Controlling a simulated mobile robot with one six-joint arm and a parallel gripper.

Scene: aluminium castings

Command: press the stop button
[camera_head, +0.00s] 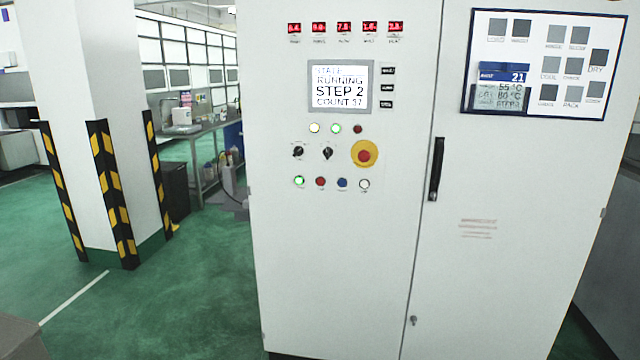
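A white control cabinet (330,270) stands in front of me and fills the middle of the view. On its panel, a large red mushroom button (364,156) sits on a round yellow plate. Below and to the left is a row of small round buttons: a lit green one (299,181), a red one (320,182), a blue one (342,183) and a white one (364,185). Their labels are too small to read. The display (340,86) reads "RUNNING", "STEP 2" and a count that looks like 57. My gripper is not in view.
Two black rotary switches (298,152) sit above the button row. A black door handle (436,168) stands right of the buttons. A white pillar (95,60) with black and yellow guards is at left. Green floor (205,275) is open between pillar and cabinet.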

